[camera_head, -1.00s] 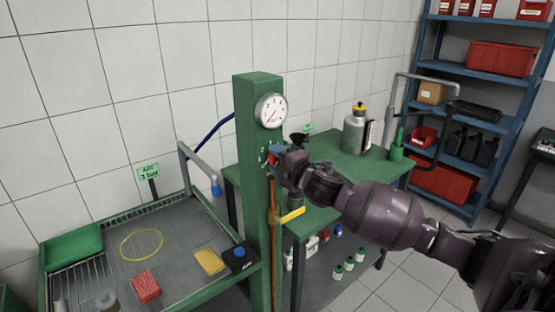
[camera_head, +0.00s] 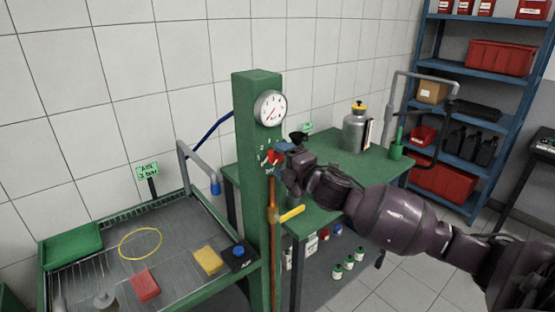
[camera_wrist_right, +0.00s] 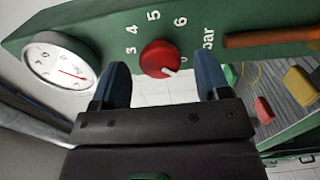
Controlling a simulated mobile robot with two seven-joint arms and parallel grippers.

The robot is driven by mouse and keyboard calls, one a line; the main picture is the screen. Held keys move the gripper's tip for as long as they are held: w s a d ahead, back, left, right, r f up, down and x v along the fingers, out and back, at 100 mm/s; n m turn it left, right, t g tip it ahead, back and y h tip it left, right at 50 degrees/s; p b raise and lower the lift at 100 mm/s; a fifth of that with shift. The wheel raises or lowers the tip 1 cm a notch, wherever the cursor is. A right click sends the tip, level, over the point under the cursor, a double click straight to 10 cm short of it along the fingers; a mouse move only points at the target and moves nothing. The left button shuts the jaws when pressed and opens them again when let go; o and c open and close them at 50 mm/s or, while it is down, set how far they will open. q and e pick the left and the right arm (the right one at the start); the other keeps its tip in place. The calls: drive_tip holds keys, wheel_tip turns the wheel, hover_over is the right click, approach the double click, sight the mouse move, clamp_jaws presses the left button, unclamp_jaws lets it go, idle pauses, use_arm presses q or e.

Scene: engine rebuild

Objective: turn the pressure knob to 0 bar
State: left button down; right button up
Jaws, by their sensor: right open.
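The red pressure knob (camera_head: 272,157) sits on the side of the green post (camera_head: 257,200). In the right wrist view the knob (camera_wrist_right: 158,57) is round, with a white pointer mark at its lower right edge. Printed numbers and the word bar surround it. A small mark beside the pointer is too unclear to read for certain. My right gripper (camera_head: 283,153) is at the post by the knob. In the wrist view its blue fingers (camera_wrist_right: 162,65) are open, one on each side of the knob, with gaps visible. My left gripper is not in view.
A round pressure gauge (camera_head: 270,108) is above the knob, its red needle visible. A yellow-handled valve (camera_head: 291,214) sits below, on a copper pipe. A grey wash tray (camera_head: 180,235) is left of the post, and a green table (camera_head: 335,160) with a metal can (camera_head: 355,132) is right.

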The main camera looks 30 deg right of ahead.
drive_tip(key=s+b, duration=0.1)
drive_tip(key=s, duration=0.7)
drive_tip(key=shift+d, duration=0.3)
drive_tip(key=s+a+f+m+g, duration=0.25)
drive_tip(key=f+m, duration=0.35)
drive_tip(key=f, duration=0.4)
drive_tip(key=s+a+f+m+g, duration=0.1)
drive_tip(key=s+f+m, duration=0.3)
drive_tip(key=f, duration=0.6)
drive_tip(key=s+a+f+m+g+h, duration=0.1)
drive_tip(key=s+a+f+m, duration=0.3)
drive_tip(key=s+f, duration=0.2)
drive_tip(key=s+a+f+m+g+b, duration=0.1)
drive_tip(key=s+a+f+m+g, duration=0.1)
drive_tip(key=s+f, duration=0.5)
wheel_tip(320, 180, down, 2)
drive_tip(key=shift+a+f+m+h, duration=0.15)
drive_tip(key=shift+a+m+h, duration=0.25)
drive_tip(key=shift+a+m, duration=0.6)
